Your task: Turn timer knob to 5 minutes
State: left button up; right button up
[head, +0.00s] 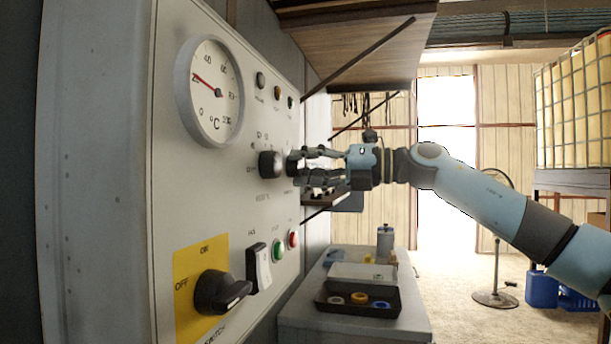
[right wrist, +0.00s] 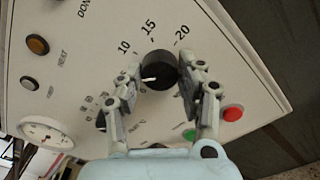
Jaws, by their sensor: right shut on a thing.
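The timer knob (head: 270,164) is a black round dial on the light control panel. In the right wrist view the knob (right wrist: 160,70) has a white pointer mark aimed left, below the printed 10. The numbers 10, 15 and 20 show around its upper side; the marking beside the left finger is partly covered. My right gripper (head: 293,165) reaches the knob from the right in the head view. In the right wrist view its fingers (right wrist: 163,88) are closed on the knob from both sides. My left gripper is not in view.
The panel also carries a temperature gauge (head: 215,120), a black rotary switch (head: 220,292) on a yellow plate, a rocker switch (head: 258,268), and green (head: 278,250) and red (head: 294,238) buttons close below the knob. A bench with a black tray (head: 357,308) stands right of the panel.

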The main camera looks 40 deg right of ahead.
aim_at(288, 114)
jog(key=shift+f+n, duration=0.15)
jog(key=shift+n, duration=0.15)
jog(key=o, duration=1.2)
jog(key=shift+c, duration=0.2)
jog(key=shift+r, duration=0.2)
notch_tip(288, 114, up, 10)
jog(key=shift+s+a+f, duration=0.1)
jog(key=shift+a+f, duration=0.05)
jog(key=shift+f, duration=0.1)
jog(key=shift+r, duration=0.15)
jog(key=shift+d, duration=0.2)
